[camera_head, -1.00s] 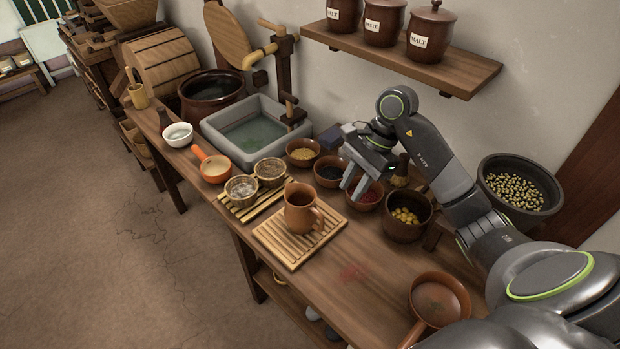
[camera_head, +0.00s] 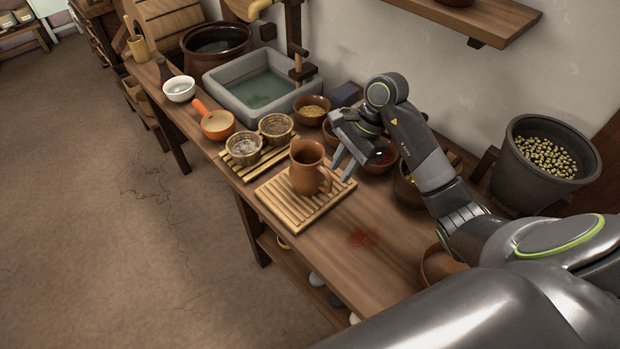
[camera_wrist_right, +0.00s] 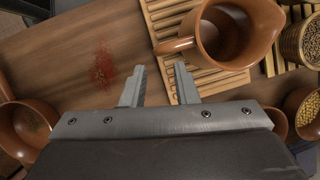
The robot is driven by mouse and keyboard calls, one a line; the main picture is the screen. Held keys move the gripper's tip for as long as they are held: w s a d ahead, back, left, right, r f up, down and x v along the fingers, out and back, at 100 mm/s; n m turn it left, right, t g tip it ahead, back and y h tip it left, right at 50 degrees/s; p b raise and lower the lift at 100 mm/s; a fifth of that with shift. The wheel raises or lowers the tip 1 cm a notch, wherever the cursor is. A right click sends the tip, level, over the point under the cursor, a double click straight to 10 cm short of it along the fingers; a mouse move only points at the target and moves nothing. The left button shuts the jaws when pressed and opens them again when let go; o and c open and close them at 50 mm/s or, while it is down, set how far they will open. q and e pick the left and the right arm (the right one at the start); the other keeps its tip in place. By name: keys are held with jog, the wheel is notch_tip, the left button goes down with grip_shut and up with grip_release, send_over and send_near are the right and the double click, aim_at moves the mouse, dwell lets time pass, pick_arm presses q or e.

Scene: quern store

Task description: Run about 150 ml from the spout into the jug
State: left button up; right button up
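The brown clay jug (camera_head: 305,170) stands upright on a slatted wooden board (camera_head: 277,206), its handle toward my right gripper (camera_head: 347,174). In the right wrist view the jug (camera_wrist_right: 211,40) is seen from above, and its inside looks empty. My right gripper (camera_wrist_right: 160,70) is open and empty, its fingertips just short of the handle. The bamboo-coloured spout (camera_head: 262,10) is above the grey stone basin (camera_head: 222,97), partly cut off by the picture's top edge. My left gripper is not in view.
Two small cups (camera_head: 243,149) stand on another slatted mat left of the jug. An orange-handled pan (camera_head: 217,125) and white bowl (camera_head: 179,88) are farther left. Several bowls crowd behind my right gripper. Bare tabletop with a red stain (camera_head: 360,238) lies in front.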

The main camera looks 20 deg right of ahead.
aim_at(331, 183)
jog(key=b+x, duration=0.1)
jog(key=x, duration=0.2)
jog(key=b+x, duration=0.1)
jog(key=x, duration=0.1)
jog(key=shift+a+f+b, duration=0.25)
jog(key=shift+a+b, duration=0.1)
jog(key=shift+b, duration=0.05)
jog(key=shift+c, duration=0.5)
grip_shut()
jog(key=shift+r, duration=0.1)
